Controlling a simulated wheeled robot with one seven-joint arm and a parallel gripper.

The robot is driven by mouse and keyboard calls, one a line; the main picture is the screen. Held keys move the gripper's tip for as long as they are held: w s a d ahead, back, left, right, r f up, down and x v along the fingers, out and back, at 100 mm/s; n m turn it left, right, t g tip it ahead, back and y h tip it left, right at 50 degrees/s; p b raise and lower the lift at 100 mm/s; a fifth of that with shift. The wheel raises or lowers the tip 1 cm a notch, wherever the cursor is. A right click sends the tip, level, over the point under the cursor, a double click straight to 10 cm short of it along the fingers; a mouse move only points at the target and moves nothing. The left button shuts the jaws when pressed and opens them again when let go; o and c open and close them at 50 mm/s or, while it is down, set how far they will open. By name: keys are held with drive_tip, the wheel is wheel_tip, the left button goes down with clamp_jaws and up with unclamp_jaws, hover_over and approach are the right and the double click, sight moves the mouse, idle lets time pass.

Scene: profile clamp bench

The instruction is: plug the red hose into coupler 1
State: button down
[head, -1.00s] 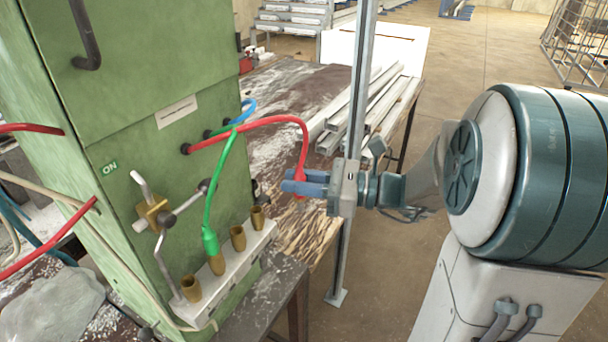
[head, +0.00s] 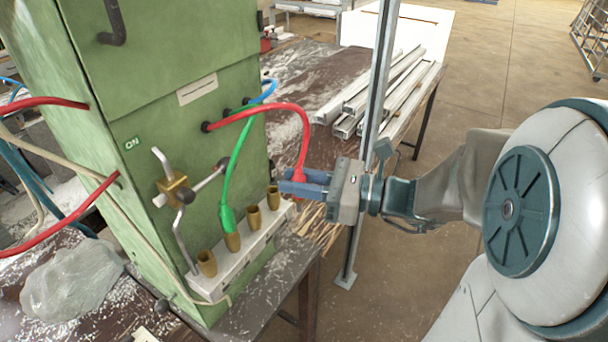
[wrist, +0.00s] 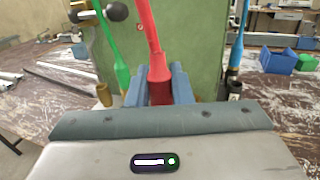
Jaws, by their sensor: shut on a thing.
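The red hose (head: 262,109) arches out of the green cabinet, and its plug end (head: 299,174) points down between my gripper's blue fingers. My gripper (head: 297,187) is shut on it, to the right of the white coupler bar (head: 240,262). In the wrist view the red plug (wrist: 160,90) is upright between the fingers. The bar carries several brass couplers in a row. The green hose (head: 235,175) is in the second from the front; the front coupler (head: 207,263), third (head: 254,217) and rear one (head: 273,197) look empty. I can read no coupler numbers.
A bent metal rod with a brass clamp block (head: 175,191) stands left of the couplers. A blue hose (head: 264,92) loops behind the red one. A metal post (head: 378,90) rises close behind my gripper. Profiles (head: 385,90) lie on the rear table.

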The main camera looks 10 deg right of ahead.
drive_tip(key=s+a+b, duration=1)
drive_tip(key=s+b, duration=0.2)
drive_tip(key=s, duration=0.1)
idle(1.8)
drive_tip(key=w+d+p, duration=0.4)
drive_tip(key=w, duration=0.1)
drive_tip(key=shift+w+d, duration=0.15)
drive_tip(key=shift+w, duration=0.15)
idle(0.4)
drive_tip(key=shift+r, duration=0.1)
